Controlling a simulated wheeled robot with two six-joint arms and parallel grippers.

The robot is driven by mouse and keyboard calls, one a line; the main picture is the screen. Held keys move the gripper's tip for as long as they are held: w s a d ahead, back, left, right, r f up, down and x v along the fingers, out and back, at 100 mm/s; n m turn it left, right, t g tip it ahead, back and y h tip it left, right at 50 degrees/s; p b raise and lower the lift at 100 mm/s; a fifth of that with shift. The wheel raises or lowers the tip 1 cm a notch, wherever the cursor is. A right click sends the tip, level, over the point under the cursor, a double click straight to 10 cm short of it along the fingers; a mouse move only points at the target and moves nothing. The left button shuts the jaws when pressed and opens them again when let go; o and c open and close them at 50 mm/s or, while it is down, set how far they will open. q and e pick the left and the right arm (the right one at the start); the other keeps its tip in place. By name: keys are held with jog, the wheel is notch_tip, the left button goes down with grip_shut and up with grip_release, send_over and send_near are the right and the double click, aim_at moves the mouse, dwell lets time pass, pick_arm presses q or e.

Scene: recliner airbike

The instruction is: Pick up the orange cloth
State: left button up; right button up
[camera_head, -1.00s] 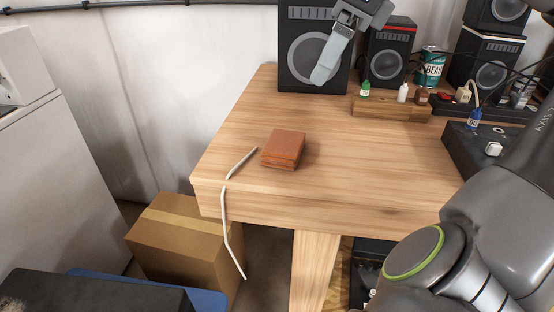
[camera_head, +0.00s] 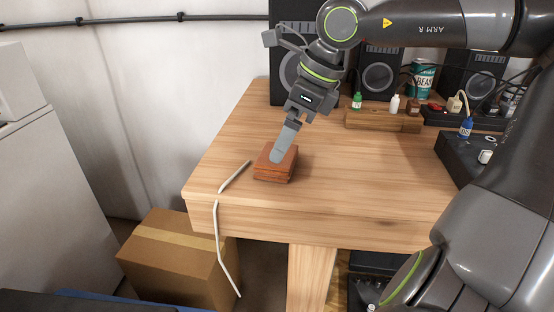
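The orange cloth (camera_head: 275,174) is a folded, brownish-orange block lying flat near the left front part of the wooden table. My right gripper (camera_head: 280,154) reaches down over it from the upper right, with the fingertip end overlapping the cloth's top. Only one broad grey finger shows; the other is hidden, so I cannot tell its opening or whether it touches the cloth. My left gripper is not in view.
A white bent cable (camera_head: 235,177) lies left of the cloth and hangs over the edge of the table (camera_head: 370,200). Speakers (camera_head: 381,78), small bottles on a wooden block (camera_head: 384,122) and a green can (camera_head: 420,78) stand behind. A cardboard box (camera_head: 170,265) sits below.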

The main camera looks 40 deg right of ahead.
jog(key=x, duration=0.4)
jog(key=shift+s+d+f, duration=0.15)
jog(key=shift+s+d, duration=0.05)
jog(key=shift+w+a+f+b, duration=0.15)
jog(key=shift+w+f+b, duration=0.05)
jog(key=shift+f+b, duration=0.15)
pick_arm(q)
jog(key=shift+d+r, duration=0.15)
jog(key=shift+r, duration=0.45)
pick_arm(e)
jog(key=c, duration=0.8)
jog(key=shift+r, duration=0.25)
notch_tip(320, 180, up, 8)
jog(key=shift+p, duration=1.1)
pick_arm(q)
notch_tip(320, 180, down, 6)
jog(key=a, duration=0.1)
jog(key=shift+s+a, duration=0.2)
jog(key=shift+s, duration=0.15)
pick_arm(e)
jog(key=shift+r, duration=0.8)
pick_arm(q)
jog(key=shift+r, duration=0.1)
